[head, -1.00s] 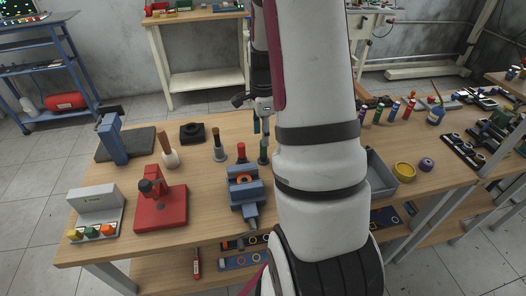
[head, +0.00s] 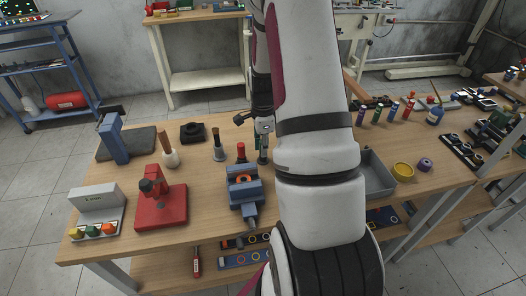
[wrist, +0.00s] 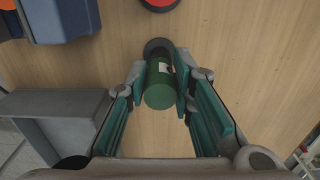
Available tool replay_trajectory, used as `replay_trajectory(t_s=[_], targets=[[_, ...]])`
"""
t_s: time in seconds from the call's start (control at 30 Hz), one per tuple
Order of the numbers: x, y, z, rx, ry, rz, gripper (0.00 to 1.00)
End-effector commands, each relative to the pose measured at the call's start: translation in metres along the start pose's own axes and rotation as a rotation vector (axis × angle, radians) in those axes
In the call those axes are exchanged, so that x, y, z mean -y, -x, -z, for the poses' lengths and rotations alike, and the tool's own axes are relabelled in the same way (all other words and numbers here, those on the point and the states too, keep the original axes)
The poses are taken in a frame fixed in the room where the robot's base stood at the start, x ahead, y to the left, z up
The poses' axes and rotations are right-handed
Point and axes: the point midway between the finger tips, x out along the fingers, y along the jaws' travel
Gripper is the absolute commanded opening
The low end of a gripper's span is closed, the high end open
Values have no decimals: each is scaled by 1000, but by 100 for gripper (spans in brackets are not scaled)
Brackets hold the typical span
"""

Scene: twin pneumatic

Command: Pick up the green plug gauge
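The green plug gauge (wrist: 160,88) stands upright on a dark round base (wrist: 158,47) in the wrist view. In the head view the gauge (head: 263,156) is small, just right of a red-topped gauge, and partly covered by my gripper. My gripper (wrist: 160,80) is open, with one finger on each side of the green handle. The right finger is very close to it or touching. A small gap shows at the left finger. In the head view my gripper (head: 264,136) is just above the gauge.
A blue vise (head: 246,196) is in front. A grey tray (head: 379,178) lies to the right, partly behind my arm. A red press (head: 160,204) stands farther left.

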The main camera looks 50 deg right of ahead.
Motion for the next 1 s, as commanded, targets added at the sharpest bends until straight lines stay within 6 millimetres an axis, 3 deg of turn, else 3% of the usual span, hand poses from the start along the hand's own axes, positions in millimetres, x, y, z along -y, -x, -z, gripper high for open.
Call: replay_trajectory(t_s=[0.07, 0.47, 0.8, 1.0], targets=[[0, 0, 0, 0, 0, 0, 0], [1, 7, 0, -1, 0, 4, 0], [2, 68, 0, -1, 0, 6, 0], [1, 94, 0, 0, 0, 3, 0]])
